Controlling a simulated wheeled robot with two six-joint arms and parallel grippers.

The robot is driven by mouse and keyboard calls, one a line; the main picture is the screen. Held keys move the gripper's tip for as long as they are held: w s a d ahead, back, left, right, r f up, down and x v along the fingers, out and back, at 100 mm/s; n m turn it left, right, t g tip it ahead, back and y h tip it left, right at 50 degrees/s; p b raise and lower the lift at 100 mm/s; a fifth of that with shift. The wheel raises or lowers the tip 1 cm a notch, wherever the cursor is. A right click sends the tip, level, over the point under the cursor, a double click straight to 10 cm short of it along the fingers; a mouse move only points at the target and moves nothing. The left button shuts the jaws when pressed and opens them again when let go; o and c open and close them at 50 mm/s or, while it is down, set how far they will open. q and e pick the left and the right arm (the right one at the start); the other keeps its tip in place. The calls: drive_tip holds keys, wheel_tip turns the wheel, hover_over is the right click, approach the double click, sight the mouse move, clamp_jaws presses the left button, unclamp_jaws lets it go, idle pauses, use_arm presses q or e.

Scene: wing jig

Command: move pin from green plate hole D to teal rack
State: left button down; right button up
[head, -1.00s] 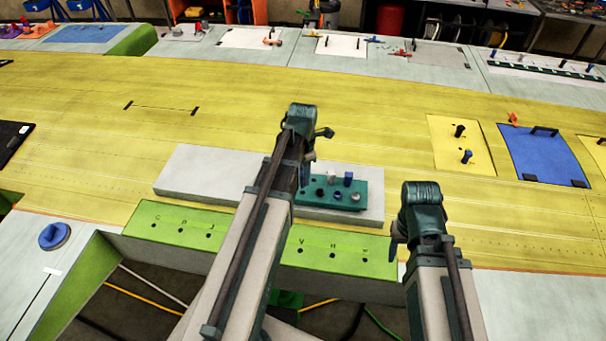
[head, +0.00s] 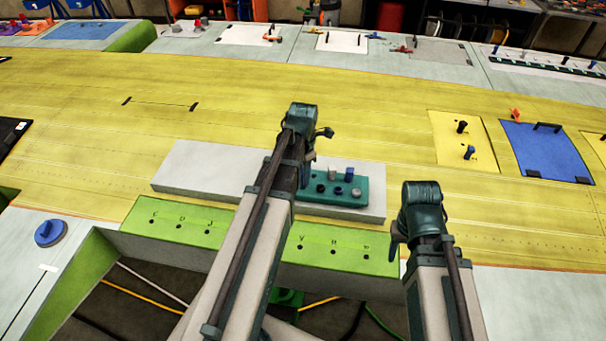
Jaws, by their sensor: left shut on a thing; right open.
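The green plate (head: 225,238) runs along the near edge, with lettered dark holes; its middle is hidden behind my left arm. Hole D (head: 178,227) at its left part shows no pin. The teal rack (head: 318,200) sits on a grey block and holds a grey pin (head: 332,174), a blue pin (head: 348,174) and several round sockets or short pins in front. My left gripper (head: 305,178) is shut beside the rack's left end; the arm hides most of its jaws and what they hold. My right gripper (head: 395,245) is open and empty past the plate's right end.
The grey block (head: 195,170) lies on the yellow wing skin (head: 230,110). A yellow panel with two pins (head: 450,143) and a blue panel (head: 550,155) lie at the right. A blue knob (head: 50,233) is at the left.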

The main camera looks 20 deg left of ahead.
use_arm(q)
drive_tip(key=shift+f+b, duration=1.2)
drive_tip(key=shift+f, duration=0.1)
drive_tip(key=c, duration=0.5)
unclamp_jaws()
drive_tip(key=shift+r, duration=0.1)
